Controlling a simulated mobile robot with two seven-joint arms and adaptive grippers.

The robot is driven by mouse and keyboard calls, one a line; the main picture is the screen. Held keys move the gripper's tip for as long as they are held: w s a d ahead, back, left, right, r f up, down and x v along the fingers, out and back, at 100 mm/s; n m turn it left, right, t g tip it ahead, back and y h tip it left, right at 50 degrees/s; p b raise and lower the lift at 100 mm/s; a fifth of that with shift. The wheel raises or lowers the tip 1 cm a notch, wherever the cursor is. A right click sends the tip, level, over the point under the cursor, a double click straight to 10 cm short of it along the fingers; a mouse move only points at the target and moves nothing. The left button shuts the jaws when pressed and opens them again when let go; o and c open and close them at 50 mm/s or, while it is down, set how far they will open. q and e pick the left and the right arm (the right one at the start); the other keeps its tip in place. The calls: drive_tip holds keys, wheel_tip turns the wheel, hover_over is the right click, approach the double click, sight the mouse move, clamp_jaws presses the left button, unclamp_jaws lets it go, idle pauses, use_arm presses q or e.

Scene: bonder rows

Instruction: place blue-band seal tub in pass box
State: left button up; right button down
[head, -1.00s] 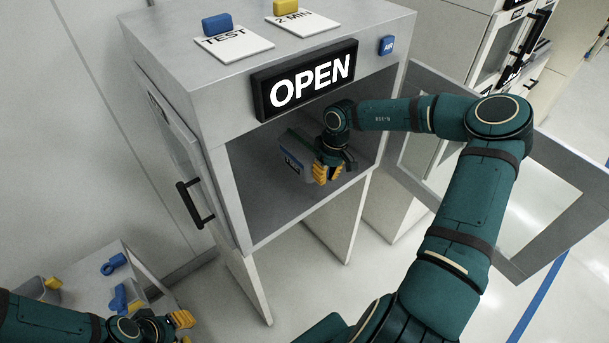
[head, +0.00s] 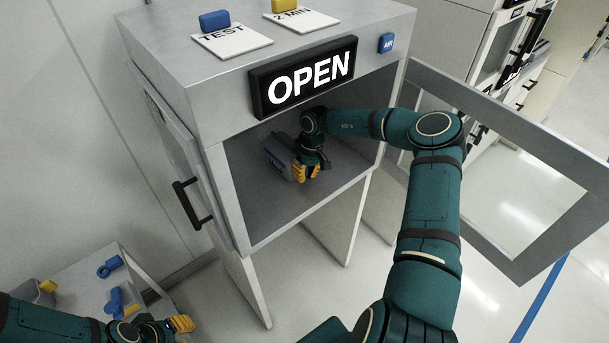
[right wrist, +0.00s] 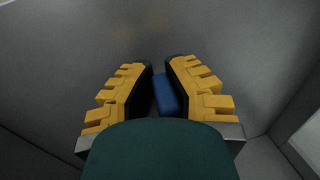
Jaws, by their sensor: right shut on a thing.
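The pass box (head: 222,185) is a grey metal cabinet on legs with a lit OPEN sign, and its front door (head: 520,160) is swung wide to the right. My right gripper (head: 304,173) is inside its chamber, shut on the blue-band seal tub (head: 277,163). The tub is a small grey box with a dark label, partly hidden by the gripper. Whether it touches the floor cannot be told. In the right wrist view a blue part (right wrist: 166,95) shows between the fingers. My left gripper (head: 182,325) is at the lower left, its jaws unclear.
A side table (head: 75,280) at lower left carries blue and yellow items and a bin (head: 38,290). A closed side door with a black handle (head: 192,204) is on the box's left. TEST (head: 232,40) and 2 MIN (head: 310,24) plates lie on top. The chamber floor around the tub looks clear.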

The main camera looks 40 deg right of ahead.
drive_tip(key=shift+w+f, duration=0.1)
drive_tip(key=shift+w, duration=0.05)
drive_tip(key=c, duration=1.1)
unclamp_jaws()
drive_tip(key=shift+f, duration=0.1)
drive_tip(key=r, duration=0.2)
drive_tip(key=d+r, duration=0.1)
drive_tip(key=r, duration=0.4)
drive_tip(key=shift+d+r+p, duration=0.2)
drive_tip(key=shift+r+p, duration=0.15)
